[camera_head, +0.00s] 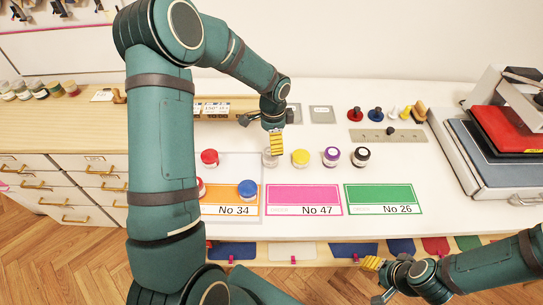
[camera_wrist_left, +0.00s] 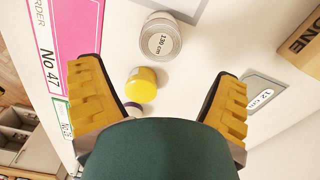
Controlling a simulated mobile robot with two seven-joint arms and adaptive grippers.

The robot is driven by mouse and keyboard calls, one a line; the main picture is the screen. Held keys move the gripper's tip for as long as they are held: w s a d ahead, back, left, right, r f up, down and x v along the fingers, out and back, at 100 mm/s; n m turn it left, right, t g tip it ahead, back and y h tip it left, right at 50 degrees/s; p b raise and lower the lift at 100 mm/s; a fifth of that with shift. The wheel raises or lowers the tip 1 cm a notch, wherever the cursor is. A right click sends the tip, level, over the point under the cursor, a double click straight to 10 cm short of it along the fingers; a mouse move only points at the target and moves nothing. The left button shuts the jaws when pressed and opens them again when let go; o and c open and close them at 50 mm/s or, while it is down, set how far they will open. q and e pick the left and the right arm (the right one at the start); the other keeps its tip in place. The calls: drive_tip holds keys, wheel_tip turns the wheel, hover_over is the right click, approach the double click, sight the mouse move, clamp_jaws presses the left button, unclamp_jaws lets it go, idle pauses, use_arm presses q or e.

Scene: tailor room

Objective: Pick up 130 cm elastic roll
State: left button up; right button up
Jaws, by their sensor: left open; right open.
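The 130 cm elastic roll (camera_wrist_left: 160,38) is a grey-white spool, its label readable in the left wrist view. In the head view it (camera_head: 270,160) stands on the white table, left of the yellow roll (camera_head: 300,157), partly hidden by my left gripper (camera_head: 277,145). The left gripper is open and above it. In the left wrist view, the roll lies beyond the two yellow fingers (camera_wrist_left: 160,78), apart from them, with the yellow roll (camera_wrist_left: 142,85) between the fingers in the picture. My right gripper (camera_head: 374,280) is open and empty at the lower right, in front of the table.
A red roll (camera_head: 209,157) stands left; purple (camera_head: 331,155) and black (camera_head: 361,155) rolls stand right. A blue roll (camera_head: 247,189) stands on the orange No 34 card (camera_head: 230,209). The pink No 47 (camera_head: 303,199) and green No 26 (camera_head: 383,198) cards are bare.

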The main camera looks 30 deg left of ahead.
sight(272, 157)
use_arm(q)
wheel_tip(272, 157, down, 3)
drive_tip(key=shift+f, duration=0.2)
drive_tip(key=shift+s+a+f, duration=0.15)
drive_tip(key=shift+f, duration=2.6)
drive_tip(key=c, duration=1.2)
